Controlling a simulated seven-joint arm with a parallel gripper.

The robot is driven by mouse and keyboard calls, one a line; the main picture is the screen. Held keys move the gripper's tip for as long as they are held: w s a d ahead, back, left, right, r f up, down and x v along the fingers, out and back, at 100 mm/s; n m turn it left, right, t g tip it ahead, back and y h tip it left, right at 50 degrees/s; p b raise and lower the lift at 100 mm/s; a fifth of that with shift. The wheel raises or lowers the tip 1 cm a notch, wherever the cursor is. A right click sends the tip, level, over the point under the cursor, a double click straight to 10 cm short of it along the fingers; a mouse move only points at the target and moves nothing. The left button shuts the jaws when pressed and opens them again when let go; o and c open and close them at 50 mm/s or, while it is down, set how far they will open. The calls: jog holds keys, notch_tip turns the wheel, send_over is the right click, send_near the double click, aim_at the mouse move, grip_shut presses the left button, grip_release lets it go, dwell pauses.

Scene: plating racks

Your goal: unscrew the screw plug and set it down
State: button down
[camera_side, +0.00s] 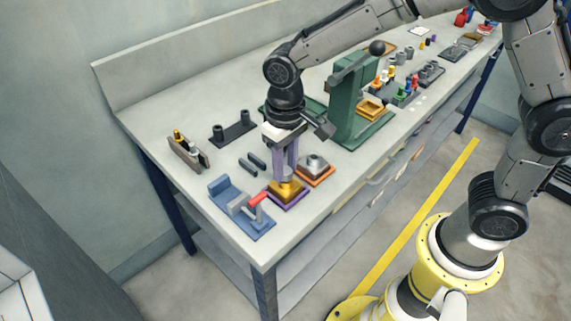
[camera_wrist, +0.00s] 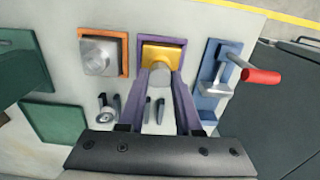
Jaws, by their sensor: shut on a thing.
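A gold block (camera_side: 287,191) sits on a purple-edged base near the front of the bench; the block also shows in the wrist view (camera_wrist: 164,54). My gripper (camera_side: 286,175) points down over this block, its long purple fingers close together. They are shut on a grey round piece, which looks like the screw plug (camera_wrist: 160,74), at the top of the block. The fingers cover much of the plug, and I cannot tell how far it sits in the block.
A silver block (camera_side: 314,164) with a round top stands on an orange base close by. A blue clamp fixture (camera_side: 233,205) with a red handle is on the other side. Small dark bars (camera_side: 252,163) lie behind. A green press (camera_side: 350,105) stands to the right.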

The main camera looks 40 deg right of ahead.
jog(key=shift+n, duration=0.9)
jog(key=n, duration=0.8)
jog(key=shift+n, duration=0.6)
